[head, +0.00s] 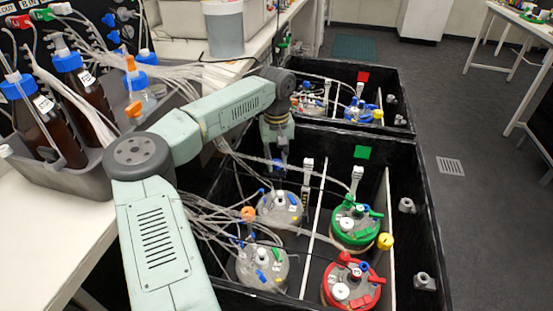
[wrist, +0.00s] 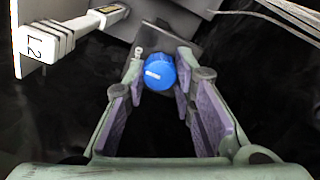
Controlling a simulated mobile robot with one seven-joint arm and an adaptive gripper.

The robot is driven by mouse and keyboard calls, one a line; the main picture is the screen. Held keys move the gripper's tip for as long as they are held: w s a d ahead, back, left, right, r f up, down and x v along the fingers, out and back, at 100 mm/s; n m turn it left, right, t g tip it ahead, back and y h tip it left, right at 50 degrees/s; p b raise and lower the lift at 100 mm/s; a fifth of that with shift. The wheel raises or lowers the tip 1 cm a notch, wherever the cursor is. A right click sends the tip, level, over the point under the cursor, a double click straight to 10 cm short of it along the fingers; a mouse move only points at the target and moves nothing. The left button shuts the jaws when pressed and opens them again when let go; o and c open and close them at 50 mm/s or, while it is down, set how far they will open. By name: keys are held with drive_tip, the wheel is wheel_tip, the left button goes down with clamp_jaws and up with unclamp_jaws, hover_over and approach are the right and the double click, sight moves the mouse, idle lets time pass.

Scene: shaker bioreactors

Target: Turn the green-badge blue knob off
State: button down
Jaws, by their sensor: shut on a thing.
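The blue knob (wrist: 158,72) is round, with a short white mark lying close to level and slightly tilted in the wrist view. My gripper (wrist: 160,80) is shut on it, with one purple-lined finger on each side near the tips. In the head view my gripper (head: 281,162) hangs from the arm at the back wall of the nearer black bay, and the knob is hard to make out there. The green badge (head: 362,152) is on that bay's back wall, to the right of my gripper.
The bay holds several lidded vessels, among them a green-lidded one (head: 355,222) and a red-lidded one (head: 352,283). Tubes run across from the left bench. A white bar labelled L2 (wrist: 45,42) is close at the wrist view's upper left. A red badge (head: 363,77) marks the farther bay.

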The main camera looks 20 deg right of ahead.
sight(277, 161)
drive_tip(key=c, duration=1.3)
unclamp_jaws()
drive_tip(key=shift+c, duration=0.2)
wheel_tip(277, 161, up, 12)
